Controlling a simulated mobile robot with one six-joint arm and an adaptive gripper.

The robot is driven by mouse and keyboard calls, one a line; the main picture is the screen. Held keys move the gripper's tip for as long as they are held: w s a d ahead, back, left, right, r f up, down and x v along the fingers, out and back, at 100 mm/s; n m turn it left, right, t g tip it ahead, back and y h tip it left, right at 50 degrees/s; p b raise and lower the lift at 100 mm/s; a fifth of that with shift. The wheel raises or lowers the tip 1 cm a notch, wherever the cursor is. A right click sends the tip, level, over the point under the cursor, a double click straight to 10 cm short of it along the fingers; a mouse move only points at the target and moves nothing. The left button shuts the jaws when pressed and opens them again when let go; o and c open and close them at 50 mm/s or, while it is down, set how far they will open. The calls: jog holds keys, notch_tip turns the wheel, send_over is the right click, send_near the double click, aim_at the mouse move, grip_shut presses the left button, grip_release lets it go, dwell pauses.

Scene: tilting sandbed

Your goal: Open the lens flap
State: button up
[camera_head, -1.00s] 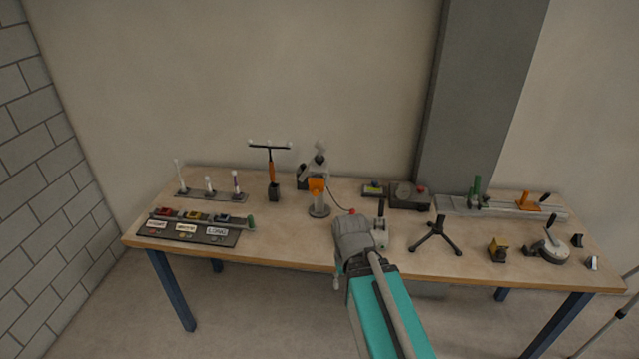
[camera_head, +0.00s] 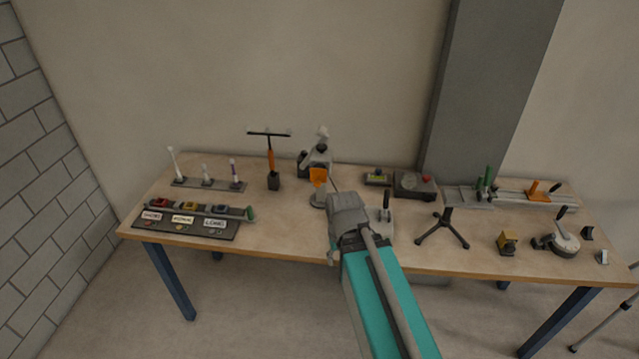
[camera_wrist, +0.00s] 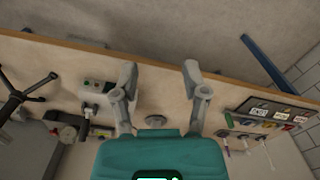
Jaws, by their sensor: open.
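An orange flap-like piece (camera_head: 318,176) sits atop a short grey stand (camera_head: 319,199) with a round base, near the middle of the table. It looks like the lens flap, but it is too small to tell its exact position. My arm's grey wrist is in front of the stand and slightly right of it in the head view. My gripper (camera_wrist: 160,85) is open and empty in the wrist view, its two fingers spread above the table's front part. A round grey disc (camera_wrist: 155,121) shows between the fingers, perhaps the stand's base. The orange piece is not visible in the wrist view.
A grey block with an upright lever (camera_head: 386,215) stands close right of my wrist. A black tripod (camera_head: 443,229) is further right. A microscope-like device (camera_head: 318,157) is behind the stand. A labelled panel (camera_head: 184,221) lies at left. Table between panel and stand is clear.

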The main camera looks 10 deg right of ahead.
jog(key=shift+o, duration=0.5)
jog(key=shift+f, duration=0.1)
jog(key=w+d+f+n+t+h+b, duration=0.3)
jog(key=w+n+t+h+b, duration=0.1)
jog(key=w+n+b, duration=0.3)
jog(key=w+d+f+n+t+h+b, duration=0.2)
jog(key=w+n+t+h+b, duration=0.2)
jog(key=w+n+b, duration=0.25)
jog(key=w+a+n+t+y+b, duration=0.2)
jog(key=w+a+n+t+b, duration=0.6)
jog(key=n, duration=1)
jog(key=shift+w+a+r+n+t+b, duration=0.35)
jog(key=shift+w+r+t+b, duration=0.25)
jog(key=shift+w, duration=0.6)
jog(key=shift+w+d+f, duration=0.1)
jog(key=shift+f, duration=0.05)
